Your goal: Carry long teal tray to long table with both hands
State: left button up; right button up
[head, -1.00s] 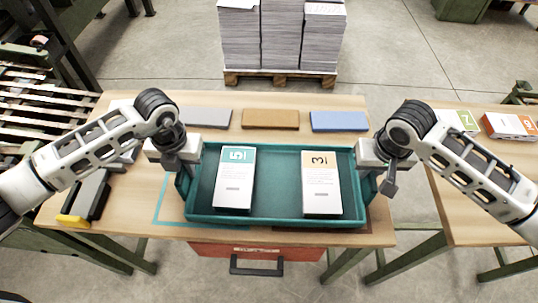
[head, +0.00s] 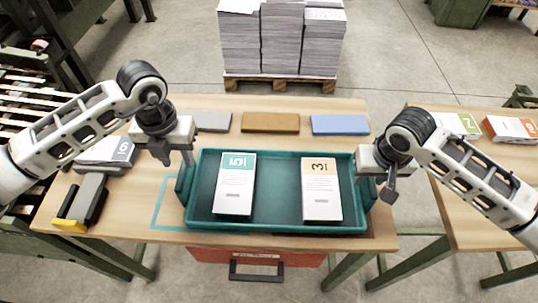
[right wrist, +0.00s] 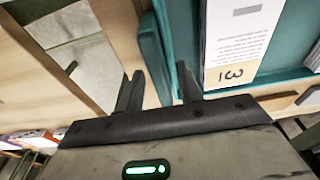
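The long teal tray (head: 275,229) sits on a wooden table (head: 130,210) in the head view. It carries a paper stack marked 5 (head: 235,185) and one marked 3 (head: 321,190). My left gripper (head: 176,160) is open and empty, above and just left of the tray's left end handle (head: 181,185). My right gripper (head: 377,190) is at the tray's right end. In the right wrist view its fingers (right wrist: 158,80) are apart, with the teal end handle (right wrist: 152,50) between them. Gaps show beside the handle.
Grey (head: 210,121), brown (head: 270,122) and blue (head: 340,124) blocks lie behind the tray. A stapler-like black-and-yellow tool (head: 82,205) lies at the left. Another wooden table (head: 465,190) stands at the right, across a gap. A pallet of paper (head: 281,45) stands behind.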

pick_arm(q)
notch_tip(320, 180, up, 4)
jog(key=shift+r, duration=0.5)
pick_arm(e)
jog(key=shift+r, duration=0.25)
notch_tip(320, 180, up, 11)
jog(key=s, duration=0.1)
jog(key=shift+s+r, duration=0.2)
jog(key=shift+s, duration=0.2)
